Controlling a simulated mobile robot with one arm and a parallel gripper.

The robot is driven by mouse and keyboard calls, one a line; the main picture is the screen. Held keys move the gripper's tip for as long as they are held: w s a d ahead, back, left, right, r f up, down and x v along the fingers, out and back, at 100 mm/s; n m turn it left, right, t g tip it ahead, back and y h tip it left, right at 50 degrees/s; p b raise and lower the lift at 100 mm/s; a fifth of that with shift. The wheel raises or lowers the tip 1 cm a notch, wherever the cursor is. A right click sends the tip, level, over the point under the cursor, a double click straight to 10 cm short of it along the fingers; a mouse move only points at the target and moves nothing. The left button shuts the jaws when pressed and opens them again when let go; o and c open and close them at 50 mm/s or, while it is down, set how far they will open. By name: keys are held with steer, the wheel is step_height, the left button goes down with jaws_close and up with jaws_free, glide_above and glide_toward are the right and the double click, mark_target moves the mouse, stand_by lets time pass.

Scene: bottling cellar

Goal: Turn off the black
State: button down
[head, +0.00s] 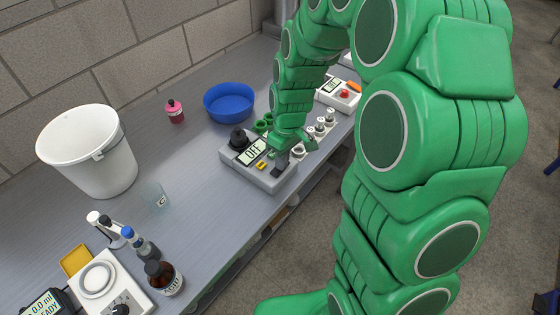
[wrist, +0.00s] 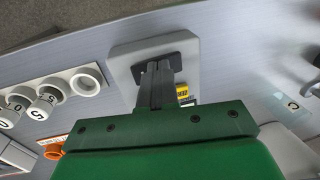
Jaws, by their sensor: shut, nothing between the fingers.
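A grey box device (head: 284,183) stands on the bench near its front edge, with a black round part (head: 240,138) at its far left end. Its small display (head: 251,153) reads "OFF", and a yellow patch (head: 261,166) lies beside it. My gripper (head: 279,168) points down at the near right end of the device. In the wrist view, my gripper (wrist: 158,68) is shut and empty, its fingertips over a dark plate (wrist: 181,61) on the grey top. Whether they touch is unclear, and the fingers hide part of the plate.
A row of white capped cylinders (head: 320,129) stands right of the device, with a blue bowl (head: 229,101) behind. A white box with a red button (head: 344,93) is farther right.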

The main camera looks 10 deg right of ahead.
mark_target(277, 173)
steer(key=shift+r, duration=0.1)
step_height(277, 173, up, 14)
steer(key=s+a, duration=0.1)
steer(key=shift+s+a, duration=0.25)
steer(key=shift+s, duration=0.05)
stand_by(0.5)
stand_by(0.4)
